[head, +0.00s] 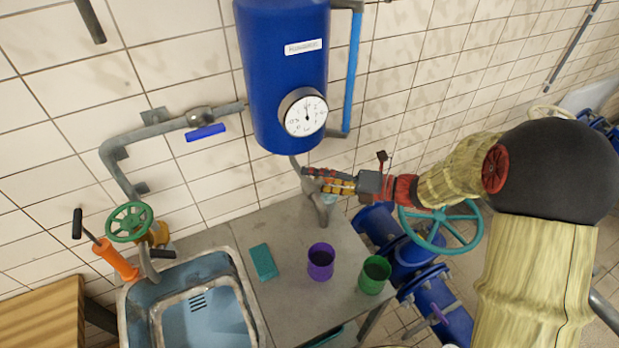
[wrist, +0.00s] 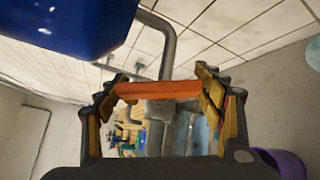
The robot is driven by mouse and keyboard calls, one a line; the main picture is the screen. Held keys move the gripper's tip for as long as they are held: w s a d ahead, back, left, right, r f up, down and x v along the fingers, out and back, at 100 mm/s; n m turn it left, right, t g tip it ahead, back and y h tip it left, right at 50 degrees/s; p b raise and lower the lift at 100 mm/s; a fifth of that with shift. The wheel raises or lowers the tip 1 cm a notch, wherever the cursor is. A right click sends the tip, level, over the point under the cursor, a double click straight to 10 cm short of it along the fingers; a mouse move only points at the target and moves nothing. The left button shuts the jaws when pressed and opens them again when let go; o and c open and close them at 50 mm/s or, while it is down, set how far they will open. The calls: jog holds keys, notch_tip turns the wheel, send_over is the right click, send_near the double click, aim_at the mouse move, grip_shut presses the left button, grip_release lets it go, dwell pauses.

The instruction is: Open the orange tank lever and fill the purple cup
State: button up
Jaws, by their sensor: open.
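The blue tank (head: 265,80) hangs on the tiled wall, with a grey outlet pipe (head: 320,207) below it. The orange lever (wrist: 158,90) lies across the wrist view, in front of the grey pipe and between my fingers. My gripper (head: 318,182) is open at the outlet below the tank, with one finger on each side of the lever. In the head view my fingers hide the lever. I cannot tell whether they touch it. The purple cup (head: 320,268) stands upright on the grey counter, below and in front of the outlet; its inside looks dark. Its edge shows in the wrist view (wrist: 280,164).
A green cup (head: 374,277) stands right of the purple one, and a teal sponge (head: 263,262) lies left. A sink (head: 170,290) is further left. A blue-handled pipe valve (head: 206,132) is on the wall. Blue floor pipes with a teal wheel (head: 440,243) lie under my arm.

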jog(key=shift+x, duration=1.05)
jog(key=shift+c, duration=1.1)
jog(key=c, duration=0.7)
jog(key=shift+c, duration=0.6)
